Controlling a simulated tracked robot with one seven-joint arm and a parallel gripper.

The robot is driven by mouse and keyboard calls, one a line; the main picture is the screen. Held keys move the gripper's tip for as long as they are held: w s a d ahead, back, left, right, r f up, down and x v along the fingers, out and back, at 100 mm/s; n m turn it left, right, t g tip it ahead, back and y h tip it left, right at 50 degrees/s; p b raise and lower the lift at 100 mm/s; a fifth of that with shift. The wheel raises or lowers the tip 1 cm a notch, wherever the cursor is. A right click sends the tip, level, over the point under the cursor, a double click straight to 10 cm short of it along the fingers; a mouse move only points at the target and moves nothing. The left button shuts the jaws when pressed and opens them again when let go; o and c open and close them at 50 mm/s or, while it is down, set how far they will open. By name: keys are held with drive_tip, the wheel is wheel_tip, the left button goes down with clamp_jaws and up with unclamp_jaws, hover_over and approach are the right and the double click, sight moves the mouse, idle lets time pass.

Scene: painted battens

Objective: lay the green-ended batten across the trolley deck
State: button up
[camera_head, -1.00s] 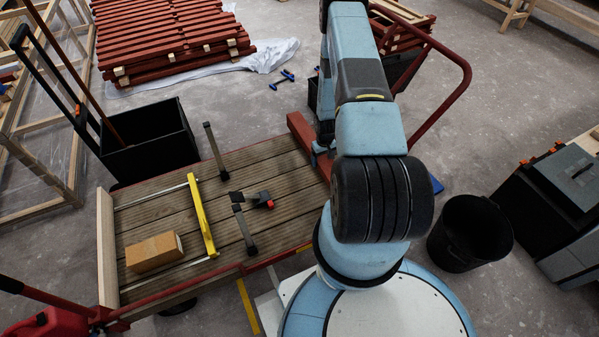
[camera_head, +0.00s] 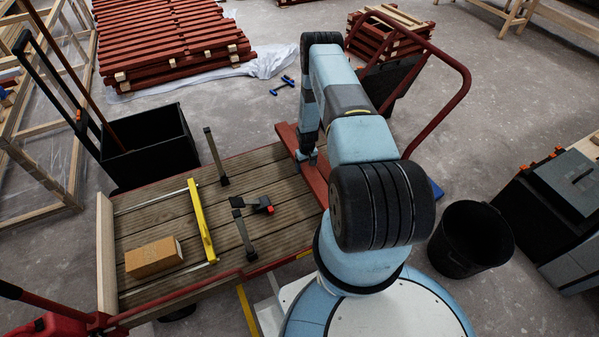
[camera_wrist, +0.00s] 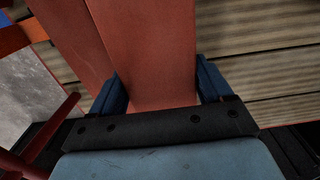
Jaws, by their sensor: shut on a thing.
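My gripper (camera_head: 307,160) is shut on a red-painted batten (camera_head: 315,187) at the right end of the trolley deck (camera_head: 150,212). The wrist view shows the batten (camera_wrist: 155,55) between the two blue fingers, with the ribbed wooden deck (camera_wrist: 260,75) to its right. No green end shows; the near end is hidden by my arm in the head view. A second red board face (camera_wrist: 75,40) lies close to the left of the held batten in the wrist view. I cannot tell whether the held batten touches the deck.
On the deck are a yellow level (camera_head: 203,222), a cardboard box (camera_head: 153,257), two dark bar clamps (camera_head: 216,157) (camera_head: 244,236) and a black-and-red tool (camera_head: 254,205). A red batten stack (camera_head: 170,45) and black bin (camera_head: 150,148) stand behind. A black bucket (camera_head: 470,238) is right.

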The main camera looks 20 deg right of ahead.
sight(302, 166)
drive_tip(key=shift+w+a+f, duration=0.3)
drive_tip(key=shift+w+f, duration=0.35)
drive_tip(key=shift+f, duration=0.15)
drive_tip(key=shift+w+a+f, duration=0.25)
drive_tip(key=shift+w+f, duration=0.4)
drive_tip(key=shift+f, duration=0.1)
drive_tip(key=shift+w+f, duration=0.1)
drive_tip(key=shift+f, duration=1.5)
drive_tip(key=o, duration=1.9)
drive_tip(key=shift+c, duration=0.2)
